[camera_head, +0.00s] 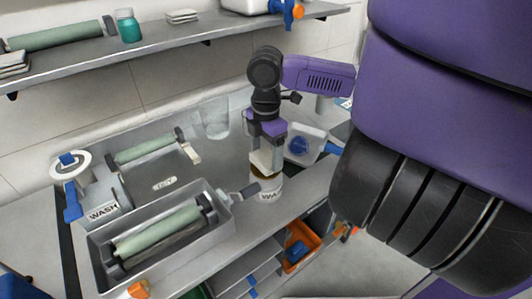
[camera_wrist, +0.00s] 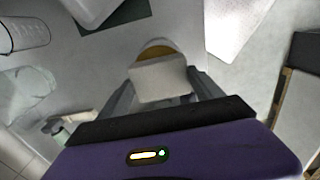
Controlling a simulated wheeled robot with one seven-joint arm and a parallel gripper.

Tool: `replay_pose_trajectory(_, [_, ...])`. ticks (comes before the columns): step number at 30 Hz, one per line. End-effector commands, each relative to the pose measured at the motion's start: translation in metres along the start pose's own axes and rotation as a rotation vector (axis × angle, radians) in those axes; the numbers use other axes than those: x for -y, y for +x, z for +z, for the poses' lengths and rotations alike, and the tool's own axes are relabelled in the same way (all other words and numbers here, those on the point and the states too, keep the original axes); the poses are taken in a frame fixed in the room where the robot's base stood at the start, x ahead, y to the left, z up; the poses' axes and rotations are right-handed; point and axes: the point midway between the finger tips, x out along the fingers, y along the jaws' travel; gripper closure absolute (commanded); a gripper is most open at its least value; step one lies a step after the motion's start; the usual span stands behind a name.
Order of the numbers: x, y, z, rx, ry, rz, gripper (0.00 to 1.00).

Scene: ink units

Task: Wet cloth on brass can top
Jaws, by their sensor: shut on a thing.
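My gripper (camera_head: 266,150) is shut on a folded whitish cloth (camera_wrist: 160,78), which also shows between the fingers in the head view. Below it stands a can (camera_head: 269,193) with a white label, partly readable as "WA". Its brass top (camera_wrist: 157,50) shows as a yellow-brown disc, partly hidden behind the cloth in the wrist view. The cloth is over or right at the brass top; I cannot tell whether they touch. Whether the cloth is wet does not show.
A tray with a green roller (camera_head: 160,232) and a "WASH" dispenser (camera_head: 100,205) stand left. A wall shelf (camera_head: 150,45) runs behind. An orange bin (camera_head: 301,245) sits below the bench edge.

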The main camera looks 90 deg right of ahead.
Motion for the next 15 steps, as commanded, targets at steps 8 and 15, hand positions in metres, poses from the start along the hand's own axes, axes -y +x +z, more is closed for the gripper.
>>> replay_pose_trajectory(8, [0.0000, 0.0014, -0.0001, 0.000, 0.000, 0.000, 0.57])
replay_pose_trajectory(15, [0.0001, 0.0042, -0.0001, 0.000, 0.000, 0.000, 0.57])
